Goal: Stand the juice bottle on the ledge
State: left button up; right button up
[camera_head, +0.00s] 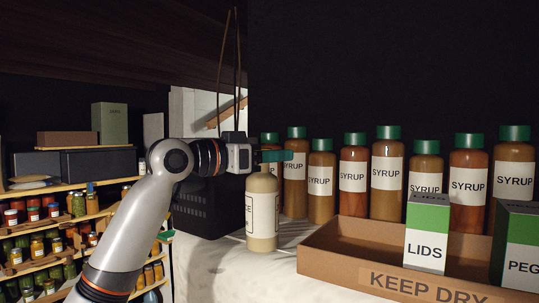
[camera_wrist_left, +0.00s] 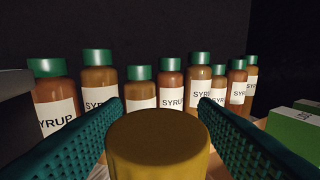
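The juice bottle (camera_head: 262,213) is cream-coloured and upright at the left end of the white surface. Its label is turned partly away, so only the end of a word shows. My left gripper (camera_head: 274,156) is at its top. In the left wrist view, the bottle's round yellow-brown cap (camera_wrist_left: 158,148) fills the space between the two green fingers of the left gripper (camera_wrist_left: 160,108), with no clear gap on either side. I cannot tell whether the bottle's base touches the surface. My right gripper is not in view.
A row of green-capped syrup bottles (camera_head: 386,180) stands behind. A cardboard tray (camera_head: 335,262) marked KEEP DRY, with a lids box (camera_head: 427,240) and a pegs box (camera_head: 518,255), is to the right. The white surface (camera_head: 250,280) is bare in front. Jar shelves (camera_head: 60,232) are at left.

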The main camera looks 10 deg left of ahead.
pick_arm(q)
jog(key=shift+a, duration=0.1)
jog(key=shift+s+a+r, duration=0.1)
jog(key=shift+r, duration=0.1)
jog(key=b+v, duration=0.5)
jog(key=v, duration=0.6)
jog(key=shift+s+a+b, duration=0.2)
jog(key=shift+s+b, duration=0.15)
